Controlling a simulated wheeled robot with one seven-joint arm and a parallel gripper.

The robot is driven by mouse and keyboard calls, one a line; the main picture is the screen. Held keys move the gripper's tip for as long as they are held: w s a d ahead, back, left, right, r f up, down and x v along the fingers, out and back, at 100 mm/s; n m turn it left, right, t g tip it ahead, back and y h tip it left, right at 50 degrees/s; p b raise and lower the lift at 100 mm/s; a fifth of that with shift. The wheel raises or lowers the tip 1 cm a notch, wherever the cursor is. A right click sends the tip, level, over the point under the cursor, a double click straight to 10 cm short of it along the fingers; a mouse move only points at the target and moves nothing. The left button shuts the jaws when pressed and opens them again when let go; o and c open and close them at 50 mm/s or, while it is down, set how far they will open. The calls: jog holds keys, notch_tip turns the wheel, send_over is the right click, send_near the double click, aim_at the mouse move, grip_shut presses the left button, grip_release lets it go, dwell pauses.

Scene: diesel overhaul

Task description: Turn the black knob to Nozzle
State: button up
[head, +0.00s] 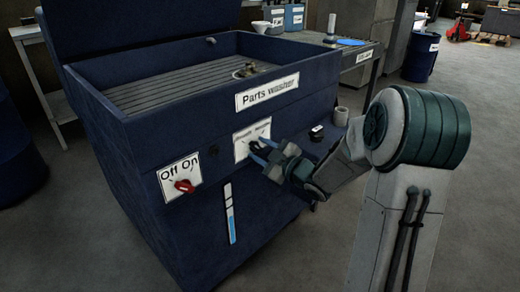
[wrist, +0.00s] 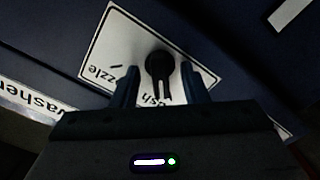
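The black knob (wrist: 158,66) sits on a white label plate (wrist: 112,32) in the wrist view. Its narrow end with a white line points down in that picture, toward lettering that ends in "ush". Upside-down lettering ending in "zzle" is to its left. My gripper (wrist: 163,76) is open, with one finger on each side of the knob; gaps show between fingers and knob. In the head view my gripper (head: 263,152) is at the plate (head: 245,143) on the front of the parts washer (head: 130,150); the knob cannot be made out there.
A red switch (head: 184,186) on an "Off On" plate (head: 170,179) is on the washer's front, left of my gripper. A blue level strip (head: 231,222) is below.

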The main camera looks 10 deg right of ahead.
jog(key=c, duration=0.6)
jog(key=shift+r+m+p, duration=0.25)
jog(key=shift+m+p, duration=0.25)
jog(key=shift+p, duration=0.35)
jog(key=shift+r+m+p, duration=0.1)
jog(key=shift+m+p, duration=0.5)
jog(key=shift+p, duration=0.2)
jog(key=m+p, duration=0.3)
jog(key=shift+d+m+p, duration=0.1)
jog(key=shift+m+p, duration=0.2)
jog(key=m+p, duration=0.4)
jog(key=shift+m+p, duration=0.35)
jog(key=shift+m, duration=0.05)
jog(key=m+p, duration=0.2)
jog(key=m, duration=0.1)
jog(key=m+p, duration=0.2)
jog(key=shift+w+d+f, duration=0.1)
jog(key=shift+w+f, duration=0.05)
jog(key=shift+f, duration=0.2)
jog(key=o, duration=1.5)
